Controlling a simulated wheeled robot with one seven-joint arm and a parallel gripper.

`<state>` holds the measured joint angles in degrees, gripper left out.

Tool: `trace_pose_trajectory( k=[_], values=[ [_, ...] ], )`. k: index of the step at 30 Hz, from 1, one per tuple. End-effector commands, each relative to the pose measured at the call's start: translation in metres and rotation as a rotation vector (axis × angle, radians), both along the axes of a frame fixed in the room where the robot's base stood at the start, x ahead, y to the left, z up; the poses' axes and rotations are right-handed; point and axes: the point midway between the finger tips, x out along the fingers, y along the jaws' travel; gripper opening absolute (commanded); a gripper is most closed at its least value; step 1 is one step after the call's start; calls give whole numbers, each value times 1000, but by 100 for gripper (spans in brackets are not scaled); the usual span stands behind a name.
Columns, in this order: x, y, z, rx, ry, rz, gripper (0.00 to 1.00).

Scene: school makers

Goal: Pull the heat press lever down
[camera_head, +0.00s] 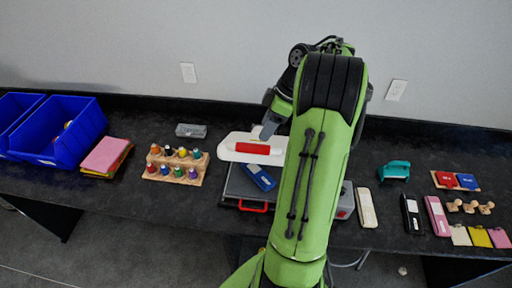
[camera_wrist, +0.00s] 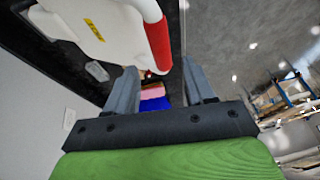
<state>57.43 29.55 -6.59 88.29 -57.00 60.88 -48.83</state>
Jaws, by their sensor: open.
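The heat press has a white upper part (camera_head: 232,142) with a red grip (camera_head: 252,149) along its front, above a dark grey base (camera_head: 236,186). I cannot tell whether a finger touches the grip.
A blue item (camera_head: 258,177) lies on the press base, which has a red front handle (camera_head: 253,207). A wooden rack of bottles (camera_head: 176,174), pink sheets (camera_head: 104,156) and blue bins (camera_head: 72,140) stand left. A teal tool (camera_head: 395,170) and stamps (camera_head: 470,206) lie right.

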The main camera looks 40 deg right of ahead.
Motion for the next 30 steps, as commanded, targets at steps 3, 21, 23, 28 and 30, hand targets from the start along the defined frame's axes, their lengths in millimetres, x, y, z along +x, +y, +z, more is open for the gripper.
trace_pose_trajectory(
  k=[3,21,23,28,30],
  values=[
    [8,11,-36,3,2,2,54],
    [18,24,-71,0,0,-1,46],
    [18,24,-71,0,0,-1,37],
    [18,24,-71,-1,0,-1,11],
    [18,24,-71,-1,0,-1,0]
  ],
)
